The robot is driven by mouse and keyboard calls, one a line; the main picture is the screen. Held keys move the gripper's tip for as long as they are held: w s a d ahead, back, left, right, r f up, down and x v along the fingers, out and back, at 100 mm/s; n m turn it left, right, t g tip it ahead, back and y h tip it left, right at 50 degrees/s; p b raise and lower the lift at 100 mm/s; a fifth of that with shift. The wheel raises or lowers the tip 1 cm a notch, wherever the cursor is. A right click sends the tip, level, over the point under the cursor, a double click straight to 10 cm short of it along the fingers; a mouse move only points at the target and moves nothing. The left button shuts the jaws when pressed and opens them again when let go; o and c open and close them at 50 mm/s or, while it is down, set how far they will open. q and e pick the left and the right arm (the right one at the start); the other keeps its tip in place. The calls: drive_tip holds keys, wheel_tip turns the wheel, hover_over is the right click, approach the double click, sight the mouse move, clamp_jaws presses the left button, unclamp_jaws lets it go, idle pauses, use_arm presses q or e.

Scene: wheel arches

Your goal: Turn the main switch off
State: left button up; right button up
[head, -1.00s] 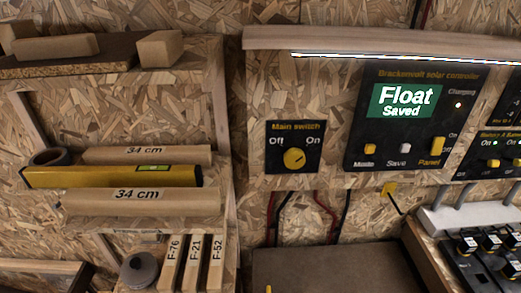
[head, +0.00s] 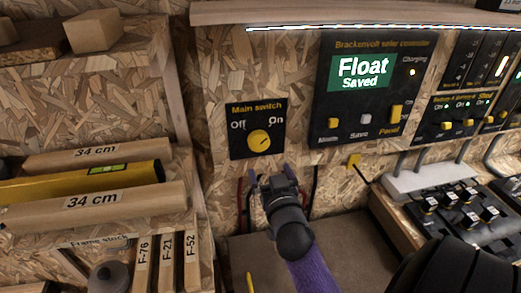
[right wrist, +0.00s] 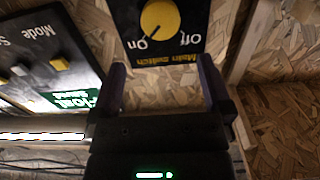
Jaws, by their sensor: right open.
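The main switch (head: 258,128) is a black panel on the chipboard wall with "Off" at left and "On" at right. Its round yellow knob (head: 259,141) has a dark line pointing up and right, towards "On". In the right wrist view the panel shows upside down, with the knob (right wrist: 159,18) at the top and its line towards "On". My right gripper (head: 271,175) is open and empty, just below the panel in the head view and apart from the knob. Its two fingers also show in the right wrist view (right wrist: 163,78). My left gripper is not in view.
A solar controller (head: 330,110) reading "Float Saved" is right of the switch. Cables hang below the switch.

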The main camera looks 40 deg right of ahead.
sight(260, 146)
drive_tip(key=b+x, duration=0.1)
drive_tip(key=x, duration=0.9)
drive_tip(key=shift+a, duration=0.1)
drive_tip(key=c, duration=1.1)
